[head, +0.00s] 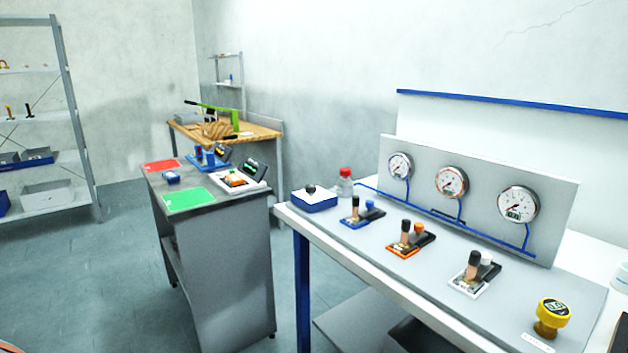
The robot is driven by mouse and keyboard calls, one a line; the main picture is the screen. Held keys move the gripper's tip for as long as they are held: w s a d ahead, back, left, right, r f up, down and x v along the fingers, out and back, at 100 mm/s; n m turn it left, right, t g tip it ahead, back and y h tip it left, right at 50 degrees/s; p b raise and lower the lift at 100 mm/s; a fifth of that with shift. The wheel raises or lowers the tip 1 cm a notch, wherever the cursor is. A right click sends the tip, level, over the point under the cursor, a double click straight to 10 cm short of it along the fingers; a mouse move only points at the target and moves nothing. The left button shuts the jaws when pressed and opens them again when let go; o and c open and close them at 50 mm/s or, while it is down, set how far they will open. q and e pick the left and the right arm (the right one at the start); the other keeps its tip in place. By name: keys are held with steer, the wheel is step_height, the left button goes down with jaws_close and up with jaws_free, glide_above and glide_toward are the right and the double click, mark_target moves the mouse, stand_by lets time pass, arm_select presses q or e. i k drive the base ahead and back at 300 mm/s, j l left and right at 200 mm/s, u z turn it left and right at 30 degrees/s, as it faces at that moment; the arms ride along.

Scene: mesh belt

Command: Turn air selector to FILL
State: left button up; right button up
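A yellow knob (552,315) with a dark marked top stands at the front right of the bench with gauges, and is probably the air selector. A small white label plate (538,342) lies just in front of it; its print is too small to read, so I cannot tell the knob's setting. Three round gauges (451,182) sit on an upright grey panel (555,200), joined by blue tubing. Neither of my grippers shows in the head view.
Three small fixtures with upright black-topped handles, blue (362,216), orange (410,240) and white (474,274), stand along the bench (395,268). A blue-and-white box (314,199) and a red-capped bottle (345,182) are at its left end. A grey cart (222,265) stands left. Floor is clear further left.

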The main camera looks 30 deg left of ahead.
mark_target(310, 190)
steer(key=i+j+z, duration=0.1)
steer(key=j, duration=0.35)
steer(key=i+j+z, duration=0.15)
steer(key=j, duration=0.35)
steer(key=i+j+z, duration=0.1)
steer(key=j, duration=0.35)
steer(key=i+j+z, duration=0.1)
steer(key=j, duration=0.4)
steer(key=i, duration=0.05)
